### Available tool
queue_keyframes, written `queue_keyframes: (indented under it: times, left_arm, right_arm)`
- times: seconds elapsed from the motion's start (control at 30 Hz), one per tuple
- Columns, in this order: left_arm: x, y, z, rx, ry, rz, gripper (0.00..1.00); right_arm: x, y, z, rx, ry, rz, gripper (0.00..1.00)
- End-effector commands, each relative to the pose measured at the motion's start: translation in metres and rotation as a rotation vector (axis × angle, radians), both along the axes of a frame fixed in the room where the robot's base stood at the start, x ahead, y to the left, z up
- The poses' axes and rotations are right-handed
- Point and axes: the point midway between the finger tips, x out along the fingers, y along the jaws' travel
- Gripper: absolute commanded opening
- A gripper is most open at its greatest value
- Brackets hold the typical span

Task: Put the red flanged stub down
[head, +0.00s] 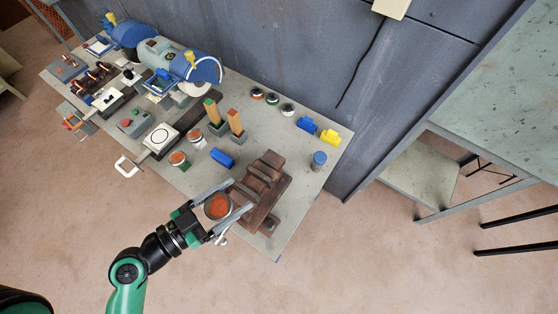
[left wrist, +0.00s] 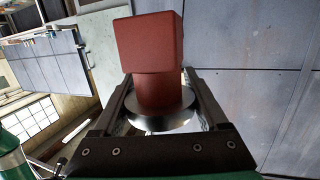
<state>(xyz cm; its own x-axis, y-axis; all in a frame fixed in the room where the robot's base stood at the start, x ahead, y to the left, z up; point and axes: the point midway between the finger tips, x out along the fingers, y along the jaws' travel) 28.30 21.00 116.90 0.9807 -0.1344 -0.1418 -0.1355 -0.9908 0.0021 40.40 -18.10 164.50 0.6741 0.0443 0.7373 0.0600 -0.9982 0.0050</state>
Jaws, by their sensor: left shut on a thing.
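The red flanged stub (left wrist: 158,92) shows in the left wrist view as a red block on a red round neck with a grey metal flange. It sits between the two fingers of my left gripper (head: 242,194), which is shut on it. In the head view the stub (head: 217,206) shows as a round orange-red face with a dark rim, between the fingers at the table's front edge. A brown stepped cradle (head: 281,190) lies just beyond the fingertips. I cannot tell whether the stub touches anything beneath it. My right gripper is not in view.
The grey table (head: 325,180) holds several cans, a blue block (head: 221,158), a blue-topped jar (head: 319,159), brushes (head: 236,122) and a blue-and-grey machine (head: 170,60). Bare tabletop shows right of the cradle. A grey wall (head: 290,40) stands behind.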

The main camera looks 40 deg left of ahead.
Motion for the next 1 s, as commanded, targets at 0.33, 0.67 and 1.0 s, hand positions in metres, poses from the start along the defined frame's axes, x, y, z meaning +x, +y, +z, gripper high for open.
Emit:
queue_keyframes:
  times: [0.33, 0.67, 1.0]
  left_arm:
    - [0.009, 0.007, -0.006, 0.008, -0.001, 0.020, 0.00]
    - [0.089, 0.028, -0.036, 0.003, -0.001, 0.024, 0.00]
    - [0.126, 0.038, -0.087, 0.001, 0.001, 0.026, 0.00]
  right_arm:
    - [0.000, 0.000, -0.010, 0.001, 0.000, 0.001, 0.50]
    - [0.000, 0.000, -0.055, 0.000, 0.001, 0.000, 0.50]
    - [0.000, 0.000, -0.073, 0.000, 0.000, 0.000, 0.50]
